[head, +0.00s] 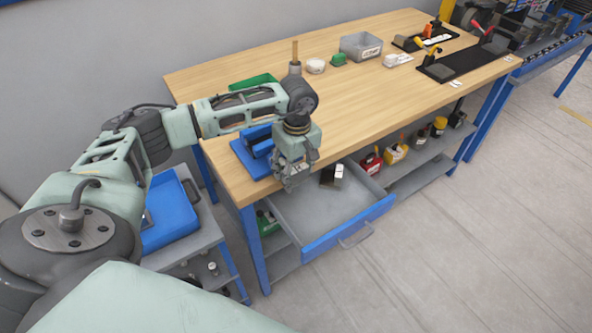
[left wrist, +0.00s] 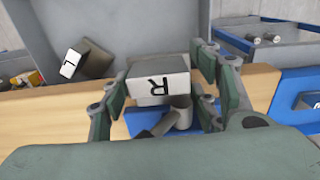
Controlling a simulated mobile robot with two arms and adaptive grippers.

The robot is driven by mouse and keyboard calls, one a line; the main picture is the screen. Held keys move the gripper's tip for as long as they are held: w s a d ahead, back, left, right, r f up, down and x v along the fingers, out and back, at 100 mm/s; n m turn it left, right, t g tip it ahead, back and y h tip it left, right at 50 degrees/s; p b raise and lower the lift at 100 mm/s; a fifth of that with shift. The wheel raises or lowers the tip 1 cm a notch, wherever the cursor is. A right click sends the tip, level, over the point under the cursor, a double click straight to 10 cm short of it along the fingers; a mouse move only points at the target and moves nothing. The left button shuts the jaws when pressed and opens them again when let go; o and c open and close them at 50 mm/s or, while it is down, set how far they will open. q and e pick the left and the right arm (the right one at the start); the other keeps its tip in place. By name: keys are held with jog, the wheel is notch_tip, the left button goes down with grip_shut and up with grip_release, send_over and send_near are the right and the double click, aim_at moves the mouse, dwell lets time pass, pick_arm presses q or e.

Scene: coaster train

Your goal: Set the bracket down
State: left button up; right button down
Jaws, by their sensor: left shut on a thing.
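My left gripper (head: 290,180) is over the near left corner of the workbench, beside a blue fixture (head: 250,158). In the left wrist view its fingers stand on both sides of a grey bracket (left wrist: 158,88) with a white face marked R, and it is shut on this bracket. The held bracket is hidden by the gripper in the head view. A second dark bracket (head: 331,175) with a white label lies in the open drawer; in the left wrist view this bracket (left wrist: 86,60) shows an L. My right gripper is not in view.
The open drawer (head: 318,208) sticks out below the bench top (head: 370,100). A blue tray (head: 168,215) stands on a cart at the left. A green tray, a grey bin (head: 361,46) and small parts sit along the back. The middle of the bench is clear.

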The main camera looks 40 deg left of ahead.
pick_arm(q)
jog(key=shift+f, duration=0.25)
jog(key=shift+s, duration=0.1)
